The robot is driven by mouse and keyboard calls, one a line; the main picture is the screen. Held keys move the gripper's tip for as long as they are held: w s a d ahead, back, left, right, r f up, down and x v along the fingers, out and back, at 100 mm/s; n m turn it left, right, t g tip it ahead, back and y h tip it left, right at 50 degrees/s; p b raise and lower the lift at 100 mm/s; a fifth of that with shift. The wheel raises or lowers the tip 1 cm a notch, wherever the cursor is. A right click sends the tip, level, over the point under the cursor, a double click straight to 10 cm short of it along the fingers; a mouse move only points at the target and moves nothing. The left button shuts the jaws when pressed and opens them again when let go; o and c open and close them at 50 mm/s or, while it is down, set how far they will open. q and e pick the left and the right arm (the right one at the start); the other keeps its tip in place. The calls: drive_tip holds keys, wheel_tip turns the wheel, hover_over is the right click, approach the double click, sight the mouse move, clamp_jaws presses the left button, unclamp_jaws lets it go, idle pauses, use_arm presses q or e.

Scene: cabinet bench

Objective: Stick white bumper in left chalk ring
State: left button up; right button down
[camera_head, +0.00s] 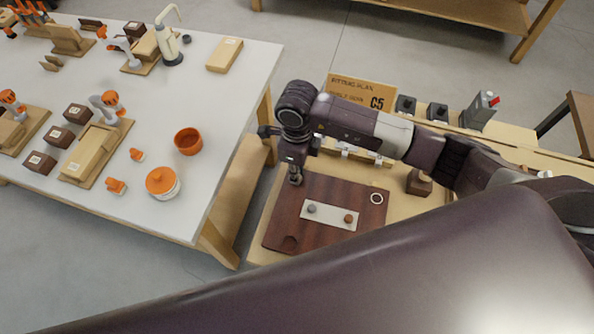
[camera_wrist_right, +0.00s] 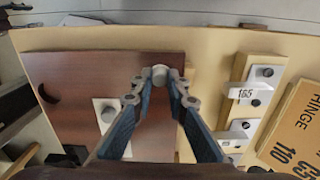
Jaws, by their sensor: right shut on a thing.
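A dark red-brown panel (camera_head: 325,190) lies on the bench; it also fills the left of the right wrist view (camera_wrist_right: 100,72). My right gripper (camera_head: 295,179) is over the panel's upper-left corner in the head view. In the wrist view its fingers (camera_wrist_right: 160,84) are shut on a small whitish round bumper (camera_wrist_right: 160,72), close over the panel near its edge. I cannot tell whether the bumper touches the panel. One white chalk ring (camera_head: 376,198) shows at the panel's right. The left ring does not show; the gripper may cover it. My left gripper is not in view.
A pale plate (camera_head: 330,215) with a grey and a brown round piece lies on the panel, near a round dark recess (camera_head: 289,243). White hinge fittings (camera_wrist_right: 252,88) and a sign (camera_head: 362,94) are beside the panel. A white table (camera_head: 225,120) with several parts stands left.

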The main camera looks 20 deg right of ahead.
drive_tip(key=shift+s+f, duration=0.2)
drive_tip(key=c, duration=2.1)
unclamp_jaws()
drive_tip(key=o, duration=0.3)
drive_tip(key=shift+w+r, duration=0.1)
drive_tip(key=shift+o, duration=0.3)
drive_tip(key=o, duration=0.3)
drive_tip(key=shift+w, duration=0.1)
drive_tip(key=shift+o, duration=0.2)
drive_tip(key=shift+r, duration=0.1)
